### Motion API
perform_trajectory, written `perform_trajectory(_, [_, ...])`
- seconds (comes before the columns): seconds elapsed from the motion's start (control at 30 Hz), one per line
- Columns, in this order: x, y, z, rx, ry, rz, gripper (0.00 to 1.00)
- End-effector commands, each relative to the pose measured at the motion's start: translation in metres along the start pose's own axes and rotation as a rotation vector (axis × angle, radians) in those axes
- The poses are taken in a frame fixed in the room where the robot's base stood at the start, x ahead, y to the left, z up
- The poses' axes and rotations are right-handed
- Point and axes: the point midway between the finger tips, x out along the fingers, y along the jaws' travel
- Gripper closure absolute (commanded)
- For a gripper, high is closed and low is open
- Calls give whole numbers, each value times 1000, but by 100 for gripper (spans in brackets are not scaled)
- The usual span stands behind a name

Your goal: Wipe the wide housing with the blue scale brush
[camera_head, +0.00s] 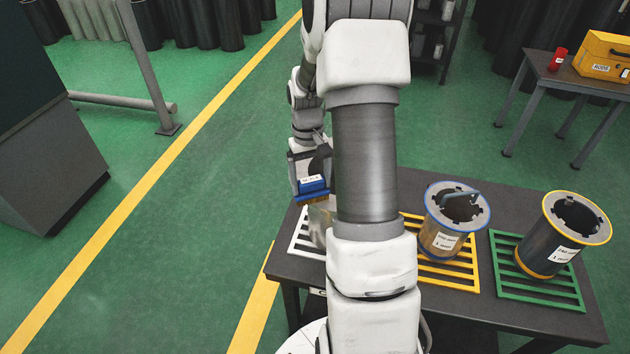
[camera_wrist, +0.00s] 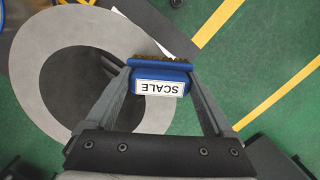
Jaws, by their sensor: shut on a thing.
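My gripper (camera_head: 312,175) is shut on the blue scale brush (camera_head: 313,187), at the left end of the dark table. In the wrist view the brush (camera_wrist: 165,72) sits between the fingers, its SCALE label facing the camera and its brown bristles away from it. A broad grey flange (camera_wrist: 50,75) with a dark round opening lies left of and beneath the brush there; it looks like the wide housing. In the head view my arm hides most of this grey cylinder (camera_head: 319,217) on the white rack. I cannot tell whether bristles touch it.
A blue-rimmed cylinder with a handle (camera_head: 458,207) stands on the yellow rack (camera_head: 462,282). A yellow-rimmed dark cylinder (camera_head: 563,232) stands on the green rack (camera_head: 510,285). A side table with a yellow box (camera_head: 603,57) and red object (camera_head: 557,59) stands behind. Floor left of the table is clear.

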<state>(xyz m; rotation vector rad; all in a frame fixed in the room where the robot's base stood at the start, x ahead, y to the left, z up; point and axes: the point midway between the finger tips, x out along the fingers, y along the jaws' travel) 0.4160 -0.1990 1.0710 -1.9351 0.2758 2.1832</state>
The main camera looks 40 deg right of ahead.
Motion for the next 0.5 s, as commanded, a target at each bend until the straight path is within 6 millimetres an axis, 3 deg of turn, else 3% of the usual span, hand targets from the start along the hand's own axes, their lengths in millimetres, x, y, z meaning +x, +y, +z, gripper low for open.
perform_trajectory(0.1, [0,-4,-2,-1,0,0,83])
perform_trajectory(0.23, [-26,-6,0,-2,4,1,83])
perform_trajectory(0.5, [-47,-12,3,-3,0,0,83])
